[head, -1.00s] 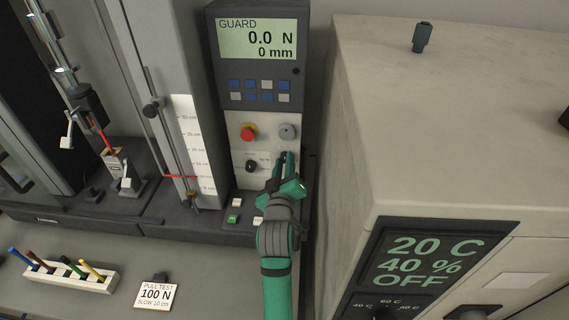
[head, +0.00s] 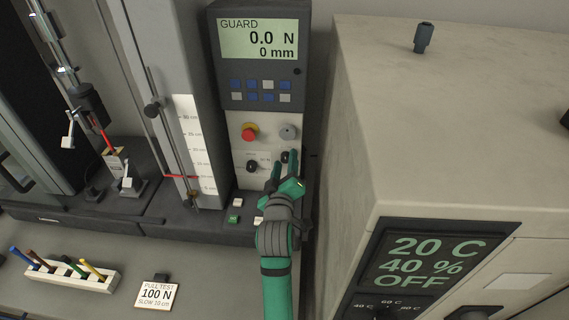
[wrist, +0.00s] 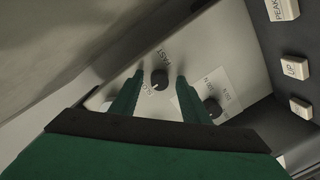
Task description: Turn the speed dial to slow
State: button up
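The speed dial (wrist: 159,80) is a small dark round knob on the tester's pale front panel. In the wrist view, FAST is printed beside it and a partly hidden SLOW label is near the left finger. A small light mark shows on the knob, but its exact setting is hard to read. My gripper (wrist: 158,88) has its green fingers apart, one on each side of the knob, with visible gaps. The head view shows the dial (head: 284,157) between the fingertips of my gripper (head: 284,163). The display (head: 258,39) reads GUARD, 0.0 N, 0 mm.
A second black knob (head: 252,166) with force markings sits just left of the fingers. The red stop button (head: 249,132) and a grey knob (head: 288,132) are above. A large beige cabinet (head: 440,110) stands close on the right. A card (head: 156,295) reads PULL TEST 100 N, SLOW 10 cm.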

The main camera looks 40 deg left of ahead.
jog(key=shift+d, duration=0.1)
jog(key=v, duration=1)
jog(key=shift+s+d, duration=0.15)
jog(key=shift+s, duration=0.15)
jog(key=shift+w, duration=0.1)
